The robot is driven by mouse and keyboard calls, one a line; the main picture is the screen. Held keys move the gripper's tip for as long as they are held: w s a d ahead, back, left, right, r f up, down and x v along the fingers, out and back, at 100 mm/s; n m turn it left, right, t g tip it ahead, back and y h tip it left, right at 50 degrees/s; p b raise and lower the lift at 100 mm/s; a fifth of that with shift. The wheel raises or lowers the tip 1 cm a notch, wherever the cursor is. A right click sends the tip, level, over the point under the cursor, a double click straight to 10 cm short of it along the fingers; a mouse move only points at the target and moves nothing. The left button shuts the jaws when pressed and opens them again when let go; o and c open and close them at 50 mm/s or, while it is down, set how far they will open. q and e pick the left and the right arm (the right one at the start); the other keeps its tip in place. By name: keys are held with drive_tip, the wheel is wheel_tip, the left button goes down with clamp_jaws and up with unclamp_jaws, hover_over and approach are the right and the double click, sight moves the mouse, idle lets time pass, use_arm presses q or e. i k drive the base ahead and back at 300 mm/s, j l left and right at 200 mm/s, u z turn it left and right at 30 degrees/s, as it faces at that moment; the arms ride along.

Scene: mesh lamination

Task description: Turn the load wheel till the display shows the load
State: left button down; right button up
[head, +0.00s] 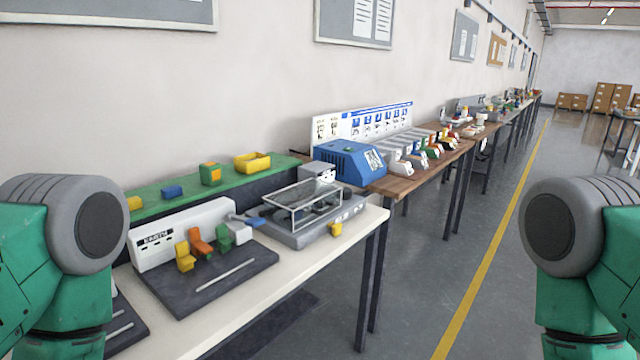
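No load wheel or load display can be made out for certain. On the white bench (296,272) stands a grey machine (310,212) with a clear framed cover; small details on its front are too small to tell. Behind it is a small light-grey box (319,172) with a dark marking on its face. A blue machine (350,160) with a printed label sits to the right on a wooden table. Only upper parts of my two green and grey arms show, at the left and right edges. Neither gripper is in view.
A dark fixture (215,283) with yellow, orange and green pieces stands left on the bench. A green shelf (130,211) bears a yellow bin (253,163) and small blocks. More tables run along the wall. The floor (440,255) to the right is clear, with a yellow line.

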sight(346, 191)
drive_tip(key=k+l+u, duration=0.2)
drive_tip(key=l, duration=0.45)
drive_tip(key=i+l, duration=0.65)
drive_tip(key=i, duration=0.2)
drive_tip(key=l+z, duration=0.05)
